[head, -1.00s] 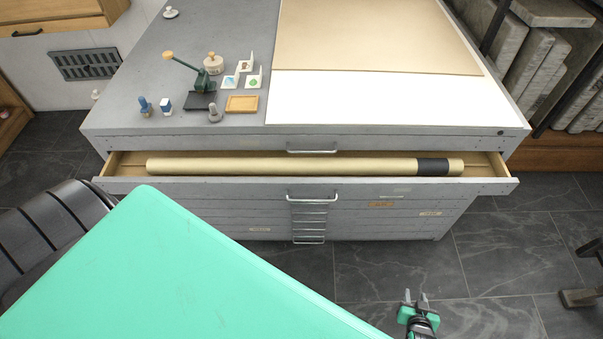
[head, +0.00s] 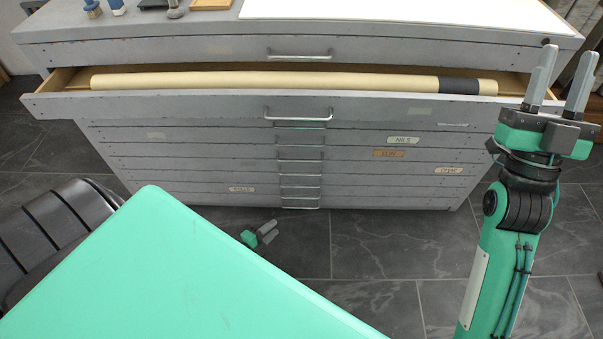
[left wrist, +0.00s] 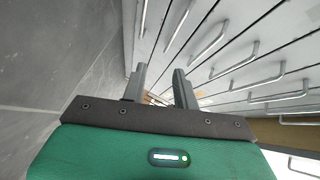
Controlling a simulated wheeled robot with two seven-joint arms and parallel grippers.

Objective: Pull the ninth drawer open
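The grey flat-file cabinet (head: 150,50) has a stack of shallow drawers with metal bar handles. Its second drawer (head: 180,106) stands open. The drawers below look shut; the lowest handle (head: 300,207) is near the cabinet's foot, and I cannot surely count which front is the ninth. My left gripper (head: 268,236) is low in front of the cabinet, below and left of that handle, partly hidden by my green body. In the left wrist view my left gripper (left wrist: 166,88) has its fingers apart, empty, with handles (left wrist: 207,40) beyond. My right gripper (head: 557,85) is raised at the right, open and empty.
A long tan roll with a dark band (head: 270,80) lies in the open drawer, which juts out above the lower fronts. Label plates (head: 388,154) mark some fronts. The tiled floor (head: 400,250) in front is clear.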

